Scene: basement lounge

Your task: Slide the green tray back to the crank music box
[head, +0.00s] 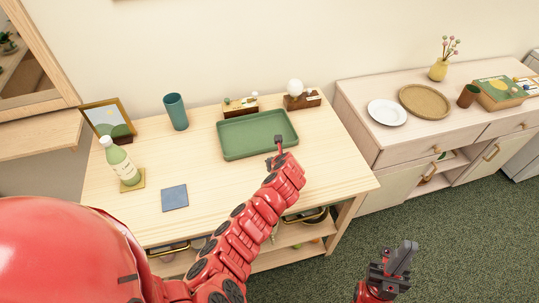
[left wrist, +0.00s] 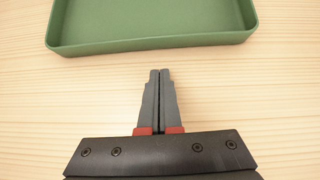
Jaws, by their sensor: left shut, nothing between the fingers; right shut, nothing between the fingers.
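The green tray (head: 228,151) lies flat on the light wood table, and its near wall shows in the left wrist view (left wrist: 150,44). Two small wooden boxes stand behind it: one with small coloured pieces (head: 240,110) at the back left, one with a white ball (head: 302,101) at the back right. I cannot tell which is the crank music box. My left gripper (head: 278,141) is shut and empty at the tray's near right side; in the left wrist view its fingertips (left wrist: 160,72) are short of the near wall. My right gripper (head: 404,254) is shut and empty, off the table.
A teal cup (head: 175,111), picture frame (head: 107,119), bottle (head: 120,161) and blue square (head: 174,198) are on the table's left. A sideboard (head: 358,98) with a white plate (head: 387,112) stands at the right. The table's front right is clear.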

